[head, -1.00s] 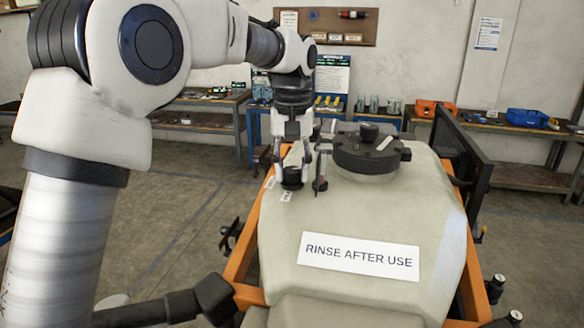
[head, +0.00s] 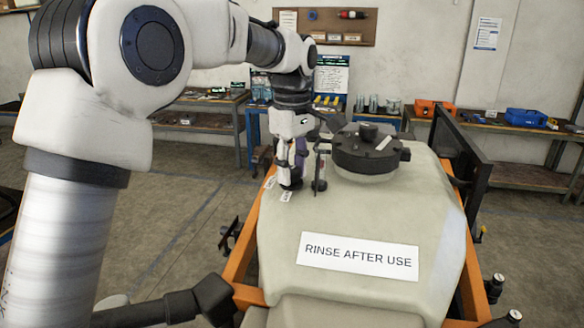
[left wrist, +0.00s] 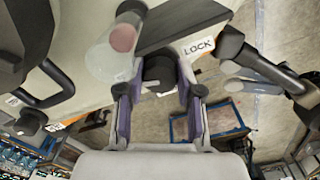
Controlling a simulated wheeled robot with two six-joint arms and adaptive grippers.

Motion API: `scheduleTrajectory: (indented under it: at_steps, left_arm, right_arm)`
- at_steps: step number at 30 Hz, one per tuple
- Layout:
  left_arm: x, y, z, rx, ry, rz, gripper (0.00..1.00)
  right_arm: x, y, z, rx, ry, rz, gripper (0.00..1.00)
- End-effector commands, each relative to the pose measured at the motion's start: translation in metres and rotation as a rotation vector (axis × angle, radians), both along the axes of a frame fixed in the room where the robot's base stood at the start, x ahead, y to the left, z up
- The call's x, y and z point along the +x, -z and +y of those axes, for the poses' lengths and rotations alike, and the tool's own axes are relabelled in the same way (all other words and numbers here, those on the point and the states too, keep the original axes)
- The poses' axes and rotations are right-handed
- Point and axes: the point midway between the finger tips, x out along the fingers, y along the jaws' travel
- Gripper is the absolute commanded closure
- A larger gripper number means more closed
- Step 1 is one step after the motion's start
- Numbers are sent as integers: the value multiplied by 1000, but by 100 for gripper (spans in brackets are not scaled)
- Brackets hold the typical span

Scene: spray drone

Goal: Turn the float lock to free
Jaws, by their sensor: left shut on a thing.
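The float lock is a small black knob (head: 291,184) on the left shoulder of the pale tank (head: 320,220). It also shows in the left wrist view (left wrist: 160,73). My left gripper (head: 292,174) points down over it, its purple-padded fingers shut on the knob from both sides. In the left wrist view a white label reading LOCK (left wrist: 200,47) lies just right of the knob. Small white labels (head: 286,197) show beside the knob in the head view, too small to read. The fingers partly hide the knob, so I cannot tell its pointing direction. My right gripper is not in view.
A large black cap (head: 370,150) stands right of the knob, with a slim dark upright part (head: 319,172) between. A clear cylinder with a reddish end (left wrist: 115,45) is close to the left finger. An orange frame (head: 240,250) surrounds the tank. Benches stand behind.

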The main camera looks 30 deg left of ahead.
Motion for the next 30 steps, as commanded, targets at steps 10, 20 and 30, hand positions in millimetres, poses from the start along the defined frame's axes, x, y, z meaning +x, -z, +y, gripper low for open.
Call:
scheduleTrajectory:
  at_steps: [10,20,30]
  left_arm:
    - [-1,3,-1,-1,-141,8,99]
    - [-1,3,0,-1,-163,8,99]
    - [0,2,0,-1,-162,5,39]
  right_arm:
    - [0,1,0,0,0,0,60]
    - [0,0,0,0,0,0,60]
    - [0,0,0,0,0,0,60]
